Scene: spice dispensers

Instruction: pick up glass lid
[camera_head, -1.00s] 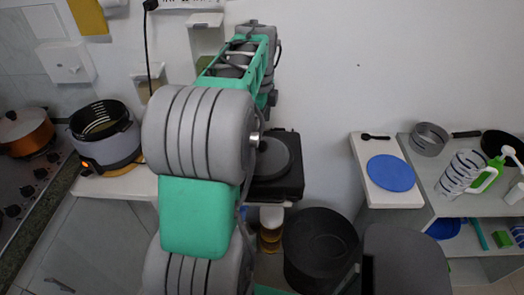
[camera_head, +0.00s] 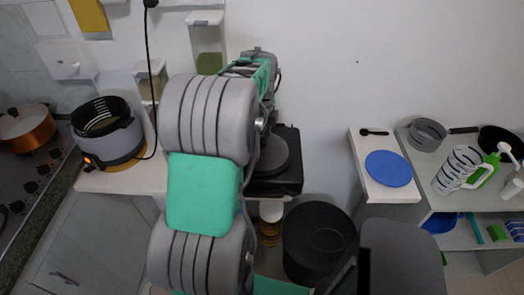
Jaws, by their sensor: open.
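An orange pot (camera_head: 36,128) stands on the hob at the far left. A greyish lid with a dark knob (camera_head: 13,112) covers it; it looks like the glass lid, though its material is hard to tell. My arm rises through the middle of the view. My gripper (camera_head: 258,64), at the arm's far end near the wall, is open and well to the right of the pot. My own arm links hide much of it, and its fingertips are not clear. Nothing shows held in it.
A grey cooker (camera_head: 105,135) with an open basket stands between the pot and my arm. A black appliance with a round plate (camera_head: 272,162) is right of my arm, above a dark bin (camera_head: 318,243). A blue disc (camera_head: 388,168) and pans lie on the right shelves.

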